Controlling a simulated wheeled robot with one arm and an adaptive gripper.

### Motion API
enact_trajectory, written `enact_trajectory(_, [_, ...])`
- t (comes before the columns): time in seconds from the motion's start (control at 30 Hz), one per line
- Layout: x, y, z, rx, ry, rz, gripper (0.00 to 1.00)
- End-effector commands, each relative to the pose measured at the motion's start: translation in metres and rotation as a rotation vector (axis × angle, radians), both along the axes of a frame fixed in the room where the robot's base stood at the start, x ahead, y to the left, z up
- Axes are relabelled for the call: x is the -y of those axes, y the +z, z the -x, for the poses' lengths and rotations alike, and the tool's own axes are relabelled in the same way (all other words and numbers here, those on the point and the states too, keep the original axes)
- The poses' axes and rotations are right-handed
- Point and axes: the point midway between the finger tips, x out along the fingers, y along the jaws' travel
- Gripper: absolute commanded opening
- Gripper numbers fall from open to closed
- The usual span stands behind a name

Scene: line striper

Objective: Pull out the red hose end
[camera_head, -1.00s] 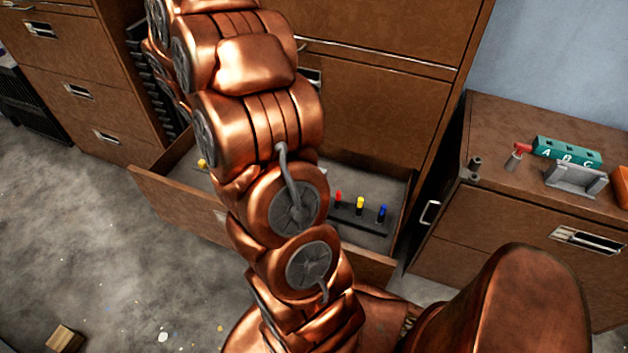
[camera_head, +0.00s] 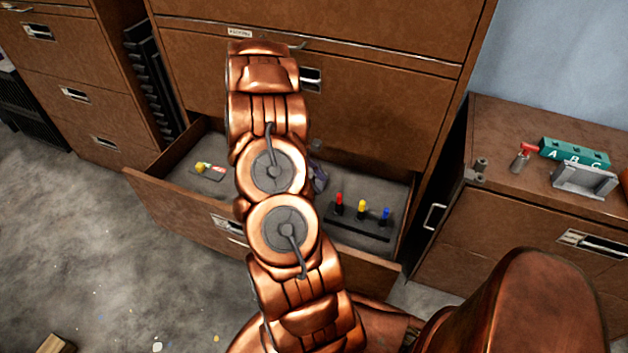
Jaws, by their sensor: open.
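A red hose end (camera_head: 528,147) with a grey lower part stands on the right cabinet top. It meets or nearly touches the left end of a teal block (camera_head: 575,153) marked A, B, C; I cannot tell if it is plugged in. Red, yellow and blue pegs also stand in a dark rack (camera_head: 345,222) in the open drawer; the red-topped peg (camera_head: 339,198) is leftmost. My copper arm rises over the drawer, well left of the teal block. My gripper is not visible; the arm hides what lies behind it.
The open drawer (camera_head: 180,212) juts out from the tall cabinet, below and behind my arm. A small plate with yellow and red parts (camera_head: 207,172) lies at its left. A grey bracket (camera_head: 583,180) stands before the teal block. The floor at left is mostly clear.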

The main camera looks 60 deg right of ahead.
Motion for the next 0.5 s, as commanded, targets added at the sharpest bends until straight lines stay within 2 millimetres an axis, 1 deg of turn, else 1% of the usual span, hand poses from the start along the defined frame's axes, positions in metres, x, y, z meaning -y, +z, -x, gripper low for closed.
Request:
enact_trajectory(0.03, [0.0,-0.005,0.004,-0.001,-0.001,-0.001,0.48])
enact_trajectory(0.5, [0.003,-0.04,0.032,0.001,-0.002,-0.001,0.48])
